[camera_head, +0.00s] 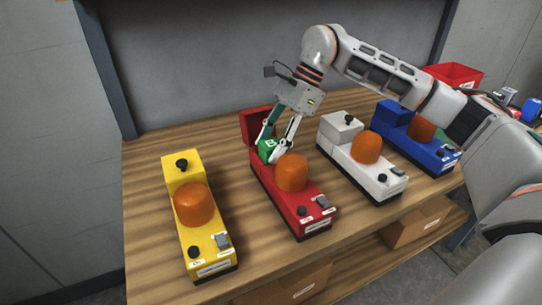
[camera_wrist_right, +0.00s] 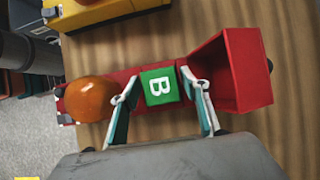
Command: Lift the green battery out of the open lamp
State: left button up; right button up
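The green battery (camera_head: 267,149), marked with a white B, sits in the back compartment of the red lamp (camera_head: 261,180), whose red lid (camera_head: 256,124) stands open. My right gripper (camera_head: 269,146) reaches down over the battery. In the right wrist view, the fingers of my right gripper (camera_wrist_right: 158,78) stand on either side of the battery (camera_wrist_right: 158,87), apparently open, with narrow gaps beside it. The open lid (camera_wrist_right: 235,70) is to the right there and the orange dome (camera_wrist_right: 90,98) to the left. Contact at the fingertips is hard to see. My left gripper is not in view.
A yellow lamp (camera_head: 183,222) stands to the left of the red one. A white lamp (camera_head: 338,149) and a blue lamp (camera_head: 432,155) stand to the right. A red bin (camera_head: 453,74) is at the far right. Bare wooden tabletop (camera_head: 146,165) shows at the left.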

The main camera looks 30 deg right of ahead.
grip_shut()
jog(key=shift+r, duration=0.15)
pick_arm(q)
jog(key=p, duration=0.1)
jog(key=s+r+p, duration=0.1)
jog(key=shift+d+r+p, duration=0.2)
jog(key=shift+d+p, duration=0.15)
jog(key=shift+p, duration=0.05)
pick_arm(e)
notch_tip(320, 180, up, 20)
